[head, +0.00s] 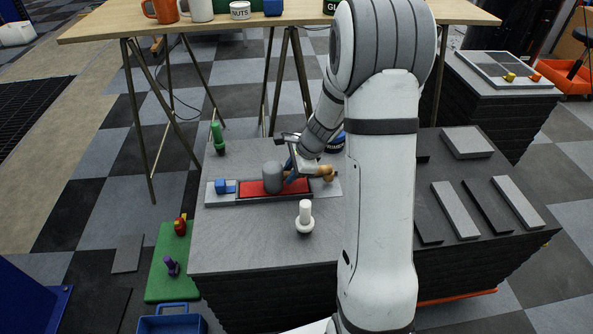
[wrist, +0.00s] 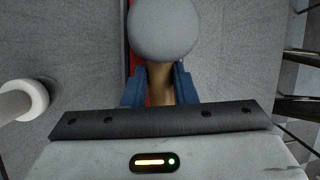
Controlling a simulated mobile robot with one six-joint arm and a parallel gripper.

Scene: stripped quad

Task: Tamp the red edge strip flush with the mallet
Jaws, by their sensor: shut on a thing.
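The mallet has a grey rounded head (head: 272,177) and a tan wooden handle (head: 322,171). My gripper (head: 291,175) is shut on the handle, just behind the head. In the wrist view its blue fingers (wrist: 160,88) flank the handle, and the mallet head (wrist: 163,28) fills the top middle. The red edge strip (head: 258,190) lies lengthwise in a light grey base on the dark grey slab. In the wrist view only a red sliver of the strip (wrist: 131,66) shows, mostly hidden behind the mallet.
A white knobbed piece (head: 305,217) stands in front, a green one (head: 218,139) behind left. Grey bars (head: 455,210) lie at right. A wooden table (head: 100,30) stands behind. The slab's front left is clear.

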